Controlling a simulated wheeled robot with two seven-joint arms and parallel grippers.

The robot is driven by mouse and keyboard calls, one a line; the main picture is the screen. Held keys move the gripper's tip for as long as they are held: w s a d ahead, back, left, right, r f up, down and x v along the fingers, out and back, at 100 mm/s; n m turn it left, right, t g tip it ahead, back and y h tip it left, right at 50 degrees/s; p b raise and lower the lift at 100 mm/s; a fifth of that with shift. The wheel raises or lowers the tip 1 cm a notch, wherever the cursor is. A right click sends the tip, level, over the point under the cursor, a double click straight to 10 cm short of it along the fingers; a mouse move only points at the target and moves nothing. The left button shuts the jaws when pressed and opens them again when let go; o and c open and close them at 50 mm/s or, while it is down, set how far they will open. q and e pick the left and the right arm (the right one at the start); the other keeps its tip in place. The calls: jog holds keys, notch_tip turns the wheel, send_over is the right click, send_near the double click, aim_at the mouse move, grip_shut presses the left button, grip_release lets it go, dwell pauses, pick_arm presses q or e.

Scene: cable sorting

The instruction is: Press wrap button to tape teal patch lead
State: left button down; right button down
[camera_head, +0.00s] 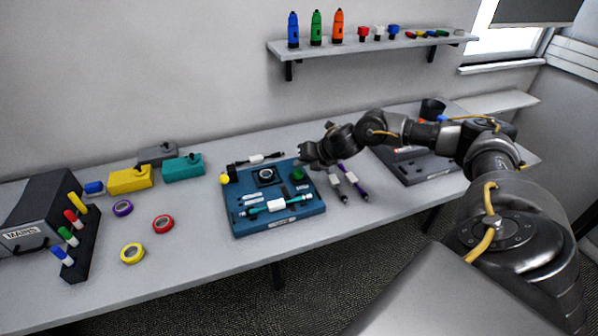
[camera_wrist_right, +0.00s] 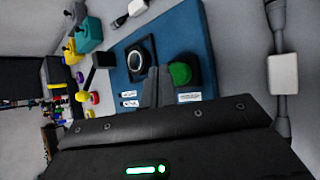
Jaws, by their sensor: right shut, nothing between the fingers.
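A blue wrapping station (camera_head: 245,222) lies on the middle of the table. The teal patch lead (camera_head: 272,205) with a white label lies across its front part. A green button (camera_head: 297,173) stands at the station's back right, and it also shows in the right wrist view (camera_wrist_right: 180,73). A black unit with a round ring (camera_head: 265,174) sits left of the button. My right gripper (camera_head: 304,156) is shut and empty, just behind and above the button. In the right wrist view its fingertips (camera_wrist_right: 157,85) show beside the green button; I cannot tell if they touch. My left gripper is not in view.
Grey and purple leads (camera_head: 350,180) lie right of the station. Tape rolls, including a red one (camera_head: 163,224), and yellow and teal (camera_head: 183,167) dispensers lie left. A marker rack (camera_head: 82,240) and mains box (camera_head: 38,215) stand farther left. A shelf (camera_head: 370,46) hangs behind.

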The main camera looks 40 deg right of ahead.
aim_at(301, 174)
jog(key=shift+f, duration=0.1)
jog(key=shift+f+b, duration=0.4)
jog(key=shift+f+b, duration=0.55)
jog(key=shift+f, duration=0.05)
dwell(0.8)
jog(key=shift+r, duration=0.15)
jog(key=shift+r+p, duration=0.9)
jog(key=shift+r, duration=0.05)
notch_tip(301, 174, up, 6)
jog(key=p, duration=0.4)
jog(key=shift+p, duration=0.35)
